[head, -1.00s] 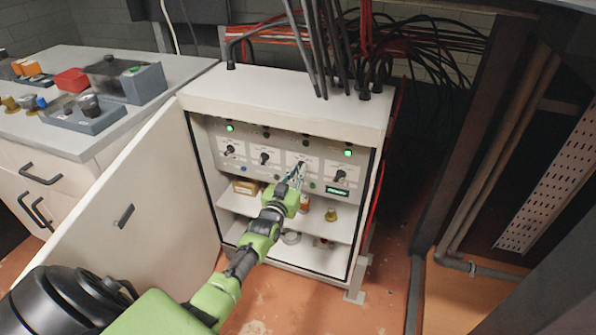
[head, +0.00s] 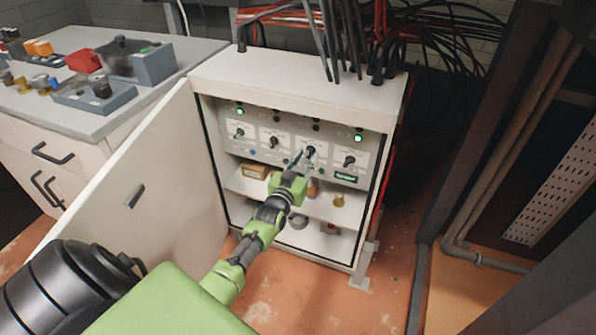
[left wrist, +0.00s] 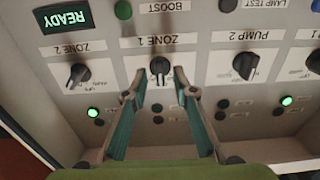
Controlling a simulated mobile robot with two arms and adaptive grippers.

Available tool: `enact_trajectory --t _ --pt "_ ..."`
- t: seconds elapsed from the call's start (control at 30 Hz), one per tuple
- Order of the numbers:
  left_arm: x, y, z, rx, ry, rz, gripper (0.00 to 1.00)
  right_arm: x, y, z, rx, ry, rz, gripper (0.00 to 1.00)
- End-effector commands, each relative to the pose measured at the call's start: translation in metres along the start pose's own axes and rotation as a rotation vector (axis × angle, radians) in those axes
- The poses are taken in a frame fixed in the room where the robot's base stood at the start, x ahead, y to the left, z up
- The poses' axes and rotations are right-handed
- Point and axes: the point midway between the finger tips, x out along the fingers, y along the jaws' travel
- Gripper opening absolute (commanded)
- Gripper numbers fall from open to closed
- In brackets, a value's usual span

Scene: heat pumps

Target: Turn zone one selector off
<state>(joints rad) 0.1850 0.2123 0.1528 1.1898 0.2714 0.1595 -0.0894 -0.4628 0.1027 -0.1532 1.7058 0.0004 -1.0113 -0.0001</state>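The zone one selector (left wrist: 160,68) is a black rotary knob on a white label plate. It appears upside down in the left wrist view and is third from the left on the panel in the head view (head: 310,151). My left gripper (left wrist: 157,80) is open, with one finger on each side of the knob; the fingertips are close to it, and I cannot tell whether they touch. In the head view my left gripper (head: 304,161) reaches into the open cabinet (head: 290,88). The knob's small label text is unreadable. My right gripper is not in view.
Beside it are the zone 2 selector (left wrist: 78,73) and the pump 2 selector (left wrist: 245,65). A green READY display (left wrist: 66,18) is lit. The cabinet door (head: 140,190) stands open on the left. Black cables rise from the cabinet top. Shelves hold small items below.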

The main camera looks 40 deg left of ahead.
Motion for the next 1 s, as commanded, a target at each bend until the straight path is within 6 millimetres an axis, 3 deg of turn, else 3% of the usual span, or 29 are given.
enact_trajectory --t 0.3,0.5,0.7,1.0 --pt "-0.065 0.000 0.002 0.001 -0.003 0.000 0.26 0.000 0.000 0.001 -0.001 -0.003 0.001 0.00" --pt "-0.096 0.000 0.001 0.000 -0.002 0.000 0.26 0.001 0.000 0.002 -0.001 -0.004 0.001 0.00" --pt "-0.106 0.000 0.000 0.000 0.000 0.000 0.26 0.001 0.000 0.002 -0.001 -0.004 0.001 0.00" --pt "-0.106 0.000 0.000 0.000 0.000 0.000 0.26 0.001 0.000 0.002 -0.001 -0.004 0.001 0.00"
